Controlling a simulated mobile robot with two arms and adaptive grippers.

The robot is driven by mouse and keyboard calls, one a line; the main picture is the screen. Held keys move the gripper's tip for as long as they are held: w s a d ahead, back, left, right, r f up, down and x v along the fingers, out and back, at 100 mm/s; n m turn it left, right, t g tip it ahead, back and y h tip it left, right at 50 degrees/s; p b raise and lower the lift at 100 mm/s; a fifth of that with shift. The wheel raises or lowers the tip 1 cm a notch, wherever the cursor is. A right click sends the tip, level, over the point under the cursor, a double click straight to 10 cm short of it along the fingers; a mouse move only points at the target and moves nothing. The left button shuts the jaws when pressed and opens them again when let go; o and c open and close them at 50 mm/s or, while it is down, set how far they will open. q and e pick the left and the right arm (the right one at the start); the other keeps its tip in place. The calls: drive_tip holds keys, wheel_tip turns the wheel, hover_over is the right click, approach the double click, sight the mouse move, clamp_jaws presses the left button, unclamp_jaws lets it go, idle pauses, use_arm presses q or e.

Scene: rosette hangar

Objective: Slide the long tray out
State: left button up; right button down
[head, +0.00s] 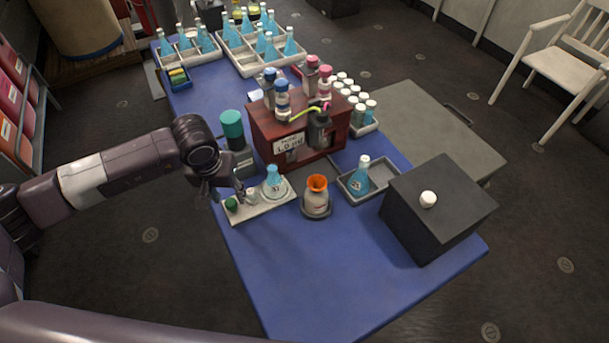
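A long, narrow pale tray (268,207) lies near the left edge of the blue table, in front of the dark red box. It holds a green-capped vial (231,204), a small white-capped vial (252,195) and a flask of blue liquid (273,183). My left gripper (228,190) is at the tray's left end, just above and behind the green-capped vial. Its fingers are small and dark here, so I cannot tell whether they touch the tray or how far apart they are. My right gripper is not in view.
Close around stand a green-capped bottle (232,130), an orange-rimmed jar (317,194), a small tray with a flask (381,176), the red box (263,130) with bottles on top, and a black box (433,212). The blue table's (310,270) front is clear.

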use_arm(q)
drive_tip(key=shift+r+p, duration=1.05)
drive_tip(key=shift+r, duration=1.5)
